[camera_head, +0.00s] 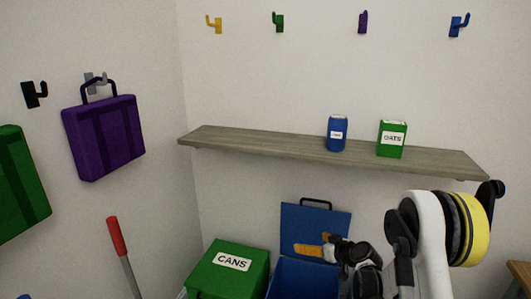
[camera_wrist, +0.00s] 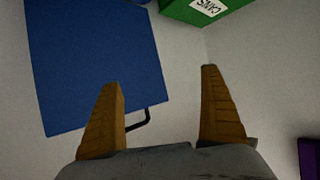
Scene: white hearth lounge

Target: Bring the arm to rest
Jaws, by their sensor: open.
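My gripper (camera_wrist: 160,105) shows in the wrist view with its two orange-brown fingers apart and nothing between them. In the head view my gripper (camera_head: 308,250) is at the lower middle, in front of a raised blue lid (camera_head: 318,220) with a black handle. The lid (camera_wrist: 95,60) fills the upper left of the wrist view, and its handle shows behind the left finger. I cannot tell whether a finger touches the lid. My white arm with a yellow band stands at the right of the head view.
A blue bin (camera_head: 303,281) stands below the lid, beside a closed green box (camera_head: 215,275) labelled CANS. A grey wooden shelf (camera_head: 260,143) above holds a blue can (camera_head: 337,134) and a green OATS box (camera_head: 392,139). A purple bag (camera_head: 104,137) hangs on the left wall.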

